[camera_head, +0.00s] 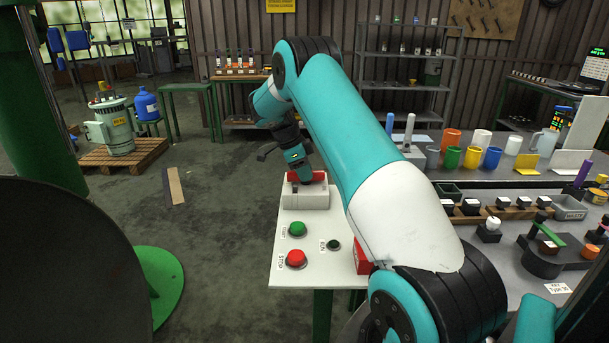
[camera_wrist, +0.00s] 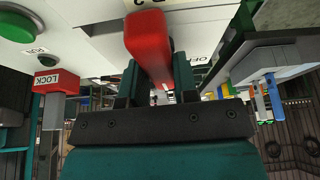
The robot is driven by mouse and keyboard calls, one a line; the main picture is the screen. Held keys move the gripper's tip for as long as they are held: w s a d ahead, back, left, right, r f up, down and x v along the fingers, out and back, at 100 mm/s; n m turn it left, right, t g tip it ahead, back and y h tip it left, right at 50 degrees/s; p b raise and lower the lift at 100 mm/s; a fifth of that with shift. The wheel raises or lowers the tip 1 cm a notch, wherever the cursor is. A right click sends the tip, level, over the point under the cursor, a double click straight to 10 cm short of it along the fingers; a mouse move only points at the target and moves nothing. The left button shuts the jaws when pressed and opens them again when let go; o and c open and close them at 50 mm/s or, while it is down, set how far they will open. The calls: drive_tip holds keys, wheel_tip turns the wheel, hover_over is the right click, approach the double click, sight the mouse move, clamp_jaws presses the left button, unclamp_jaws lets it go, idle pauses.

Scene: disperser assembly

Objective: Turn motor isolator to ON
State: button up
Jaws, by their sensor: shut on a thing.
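The motor isolator is a light grey box (camera_head: 304,198) with a red handle (camera_head: 319,176) at the far end of the white control panel. My gripper (camera_head: 300,173) reaches down to the handle from above. In the wrist view the red handle (camera_wrist: 149,42) lies between the two fingers of my gripper (camera_wrist: 157,75), which are shut on it. An OFF label (camera_wrist: 203,58) shows to the right of the handle there. The ON label is not clearly visible.
A bench with cups and parts stands right; open floor lies left.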

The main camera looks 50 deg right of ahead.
drive_tip(key=shift+m, duration=0.5)
drive_tip(key=o, duration=0.9)
drive_tip(key=shift+s, duration=0.1)
drive_tip(key=p+v, duration=1.2)
drive_tip(key=v, duration=0.5)
drive_tip(key=shift+w+r+p, duration=0.15)
drive_tip(key=shift+w+p, duration=0.1)
drive_tip(key=shift+p, duration=0.05)
